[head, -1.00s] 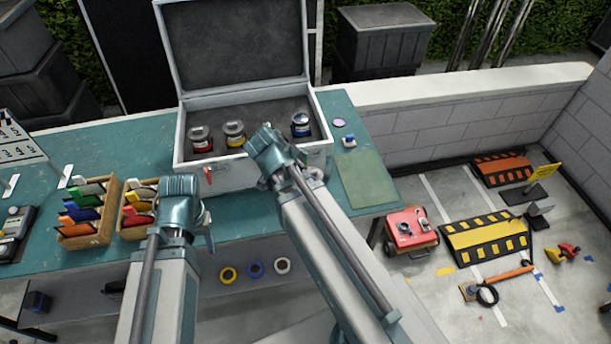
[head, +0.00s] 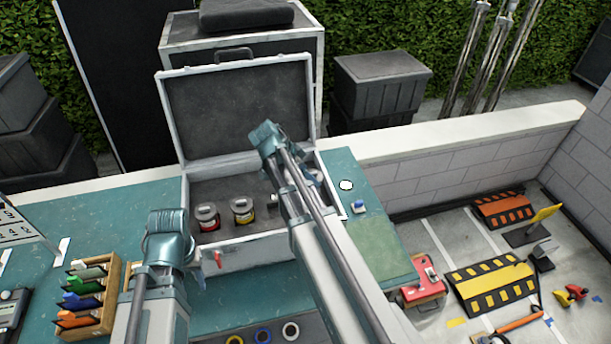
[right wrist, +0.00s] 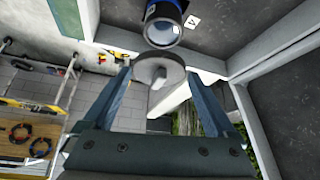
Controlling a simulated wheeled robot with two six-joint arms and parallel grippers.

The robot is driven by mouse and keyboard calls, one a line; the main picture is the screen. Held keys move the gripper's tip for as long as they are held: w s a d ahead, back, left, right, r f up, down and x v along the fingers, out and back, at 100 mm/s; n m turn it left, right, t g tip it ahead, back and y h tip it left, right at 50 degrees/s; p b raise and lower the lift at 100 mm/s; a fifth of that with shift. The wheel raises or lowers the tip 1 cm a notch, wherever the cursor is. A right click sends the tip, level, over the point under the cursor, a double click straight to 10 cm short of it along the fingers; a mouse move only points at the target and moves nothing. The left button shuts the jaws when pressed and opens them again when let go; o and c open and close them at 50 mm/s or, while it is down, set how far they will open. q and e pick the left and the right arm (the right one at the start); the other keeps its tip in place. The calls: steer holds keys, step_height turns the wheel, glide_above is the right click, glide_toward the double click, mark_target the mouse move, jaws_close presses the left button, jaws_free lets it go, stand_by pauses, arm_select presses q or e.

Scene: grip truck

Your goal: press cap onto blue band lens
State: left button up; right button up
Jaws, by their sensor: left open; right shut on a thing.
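The blue band lens (right wrist: 164,20) shows at the top of the right wrist view, its round glass end facing me. My right gripper (right wrist: 160,76) is shut on a grey round cap (right wrist: 150,68). The cap appears just below the lens in the picture; I cannot tell the depth gap between them. In the head view my right arm reaches over the open case (head: 240,108) and mostly hides the blue lens and the cap. My left gripper (head: 198,276) is open over the bench front, left of the case; its fingers are mostly hidden.
A red band lens (head: 207,217) and a yellow band lens (head: 243,211) stand in the case's left half. A pale disc (head: 346,185) and a small blue-and-white item (head: 359,207) lie right of the case. A wooden organiser (head: 92,318) stands left on the teal bench.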

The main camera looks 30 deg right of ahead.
steer(key=shift+w, duration=0.1)
steer(key=shift+f, duration=0.1)
step_height(320, 180, down, 5)
steer(key=b, duration=0.5)
steer(key=shift+f+b, duration=0.2)
steer(key=shift+b, duration=0.1)
steer(key=shift+f+b, duration=0.5)
steer(key=shift+b, duration=0.05)
steer(key=shift+c, duration=0.2)
stand_by(1.8)
steer(key=o, duration=1)
steer(key=shift+r, duration=0.1)
steer(key=shift+r+p, duration=3.45)
steer(key=shift+p, duration=0.15)
